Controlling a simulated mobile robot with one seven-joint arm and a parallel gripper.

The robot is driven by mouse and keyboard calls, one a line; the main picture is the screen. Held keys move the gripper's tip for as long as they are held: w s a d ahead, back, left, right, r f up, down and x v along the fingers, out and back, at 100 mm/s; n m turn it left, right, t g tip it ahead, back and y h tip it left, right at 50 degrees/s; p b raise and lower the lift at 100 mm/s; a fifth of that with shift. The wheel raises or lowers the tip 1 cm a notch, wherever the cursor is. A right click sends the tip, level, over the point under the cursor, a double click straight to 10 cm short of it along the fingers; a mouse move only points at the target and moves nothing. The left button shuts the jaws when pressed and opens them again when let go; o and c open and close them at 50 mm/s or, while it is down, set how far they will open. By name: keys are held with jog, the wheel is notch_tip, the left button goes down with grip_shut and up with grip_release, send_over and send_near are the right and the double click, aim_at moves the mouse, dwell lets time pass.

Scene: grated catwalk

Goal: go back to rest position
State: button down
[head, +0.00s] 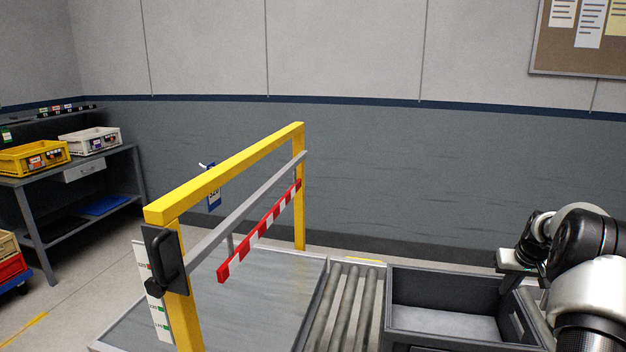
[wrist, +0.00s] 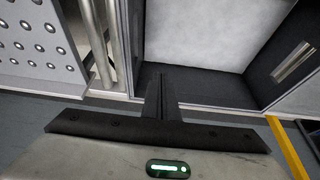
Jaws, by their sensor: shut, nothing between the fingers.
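My gripper shows in the wrist view (wrist: 160,85) as a dark bar with its fingers together in the middle. Nothing is between the fingers. In the head view my arm is folded at the right edge, above the right side of a dark grey bin (head: 420,335). The fingertips cannot be made out clearly there. The bin has a pale floor and no object shows in its visible part. In the wrist view the bin's dark wall (wrist: 205,86) and pale floor lie beyond the fingers.
A roller conveyor (head: 345,305) runs left of the bin. A yellow gate frame (head: 235,172) with a red-and-white bar (head: 262,230) stands over a grey deck (head: 240,300). A workbench (head: 75,172) with yellow (head: 35,158) and white crates (head: 92,140) stands far left. Space above the bin is clear.

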jog(key=s+a+r+n+p, duration=0.1)
jog(key=a+r+p, duration=0.1)
jog(key=a+r, duration=1.35)
jog(key=s+a+r+t+p, duration=0.1)
jog(key=s+a+r, duration=0.85)
jog(key=r, duration=0.25)
jog(key=s+a+r+p, duration=0.2)
jog(key=s+a+r, duration=0.3)
jog(key=s+a, duration=0.5)
jog(key=s+a+f+n, duration=0.1)
jog(key=s+a+f, duration=0.1)
jog(key=s, duration=0.5)
jog(key=s+a+f+n+y+p, duration=0.1)
jog(key=s+a+f, duration=0.2)
jog(key=s, duration=0.5)
jog(key=shift+s+a, duration=0.15)
jog(key=shift+a, duration=0.05)
